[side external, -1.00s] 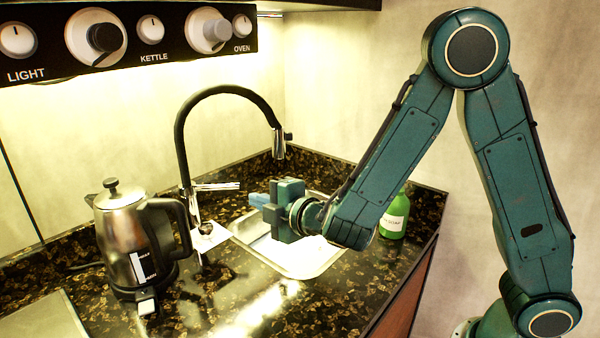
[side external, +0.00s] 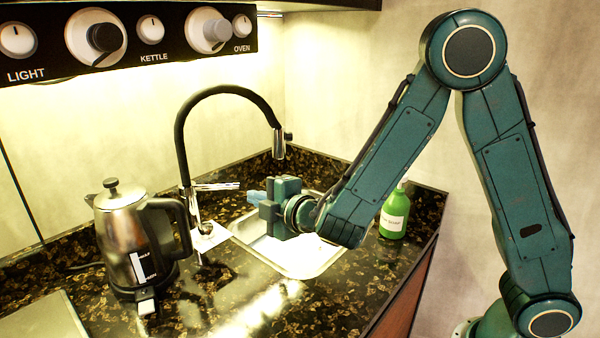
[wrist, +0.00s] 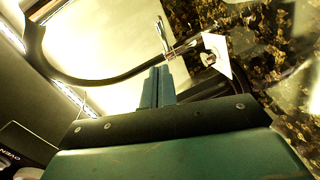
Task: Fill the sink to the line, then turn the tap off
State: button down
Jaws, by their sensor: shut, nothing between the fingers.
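The tap (side external: 183,135) has a black arched hose and a chrome spout end over the sink (side external: 322,262). Its chrome lever (side external: 218,186) points right from the tap's base and also shows in the wrist view (wrist: 182,47). My gripper (side external: 255,197) is over the sink, to the right of the lever, with a small gap between them in the side view. In the wrist view its blue fingers (wrist: 158,70) are together and empty, with the tips just below the lever in the picture. My gripper hides part of the sink. I cannot make out running water, a fill line or the water level.
A steel kettle (side external: 122,232) stands left of the tap. A green soap bottle (side external: 394,214) stands right of the sink, close behind my forearm. A knob panel (side external: 172,33) hangs above. The dark counter in front is clear.

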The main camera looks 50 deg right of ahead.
aim_at(212, 187)
jog(key=w+r+m+g+h, duration=0.2)
jog(key=w+m, duration=0.4)
jog(key=m, duration=0.5)
jog(key=w+r+m+g+h, duration=0.3)
jog(key=w+r+m+g, duration=0.2)
jog(key=m, duration=0.7)
jog(key=shift+w+a+r+g, duration=0.2)
jog(key=shift+w+r+g, duration=0.05)
jog(key=shift+w+g, duration=0.5)
jog(key=shift+d, duration=0.1)
jog(key=shift+w+d+f, duration=0.45)
jog(key=shift+w+f, duration=0.05)
jog(key=shift+f, duration=0.9)
jog(key=shift+w+d+f, duration=0.45)
jog(key=shift+w+f, duration=0.05)
jog(key=shift+f, duration=0.9)
jog(key=shift+w+d+f, duration=0.45)
jog(key=shift+w+f, duration=0.05)
jog(key=shift+f, duration=0.9)
